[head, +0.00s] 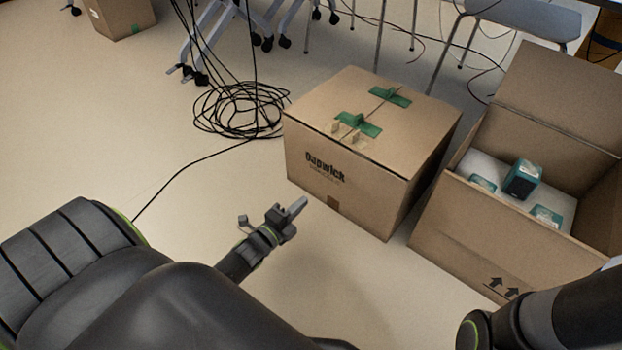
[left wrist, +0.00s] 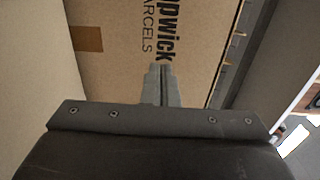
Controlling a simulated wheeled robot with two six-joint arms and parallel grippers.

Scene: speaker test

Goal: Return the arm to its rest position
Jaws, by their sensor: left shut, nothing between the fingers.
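My left gripper (head: 296,207) is shut and empty, held above the bare floor just left of and in front of a closed cardboard box. In the left wrist view its closed fingers (left wrist: 160,86) point toward the box's printed side. My right arm comes in at the lower right of the head view, but its gripper is out of view.
The closed box (head: 335,175) has green tape on top. To its right stands an open box (head: 470,240) with several teal items inside. Coiled black cables (head: 238,110) lie on the floor behind. Chairs (head: 530,20) stand at the back.

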